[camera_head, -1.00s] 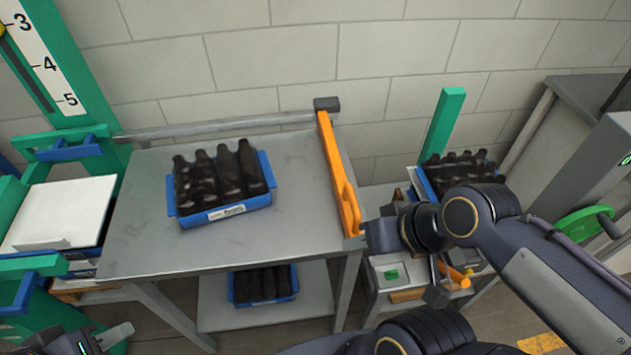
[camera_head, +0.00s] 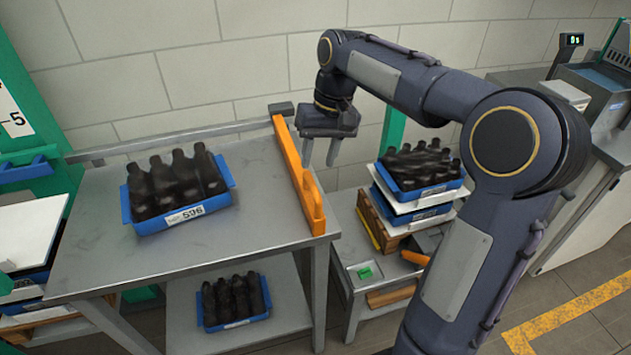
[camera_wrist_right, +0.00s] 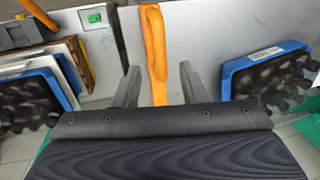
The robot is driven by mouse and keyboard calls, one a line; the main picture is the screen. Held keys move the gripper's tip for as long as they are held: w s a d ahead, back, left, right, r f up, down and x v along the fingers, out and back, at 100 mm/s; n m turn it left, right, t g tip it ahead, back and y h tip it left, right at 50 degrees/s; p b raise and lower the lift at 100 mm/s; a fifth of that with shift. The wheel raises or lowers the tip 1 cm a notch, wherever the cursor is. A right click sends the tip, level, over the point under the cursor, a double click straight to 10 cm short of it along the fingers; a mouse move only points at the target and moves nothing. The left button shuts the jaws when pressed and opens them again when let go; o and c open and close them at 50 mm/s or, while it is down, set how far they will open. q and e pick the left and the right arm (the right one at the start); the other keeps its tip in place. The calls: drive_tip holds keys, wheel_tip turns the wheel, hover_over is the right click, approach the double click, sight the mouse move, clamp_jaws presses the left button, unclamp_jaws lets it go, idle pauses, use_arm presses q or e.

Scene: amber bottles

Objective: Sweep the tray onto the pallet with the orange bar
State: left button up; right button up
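A blue tray (camera_head: 228,198) with several dark bottles and a white label sits on the grey table, left of the orange bar (camera_head: 291,158). The bar lies along the table's right edge, with a raised handle (camera_head: 313,200) near its front end. My right gripper (camera_head: 320,160) is open and empty, fingers down, by the rear half of the bar. In the right wrist view the bar (camera_wrist_right: 153,50) shows between the fingers; I cannot tell whether they reach around it. The wooden pallet (camera_head: 372,218) stands right of the table under stacked trays and white sheets. My left gripper is out of view.
A bottle-filled blue tray (camera_head: 425,190) tops the pallet stack. Another tray (camera_head: 240,322) sits on the shelf under the table. A green post (camera_head: 391,130) stands behind the stack, and a rail (camera_head: 180,140) runs along the table's back. The tabletop in front of the tray is clear.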

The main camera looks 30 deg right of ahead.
sight(313, 183)
drive_tip(key=f, duration=0.2)
drive_tip(key=a+f, duration=0.1)
drive_tip(key=f, duration=0.2)
drive_tip(key=shift+w+f, duration=0.1)
drive_tip(key=shift+f, duration=0.2)
clamp_jaws()
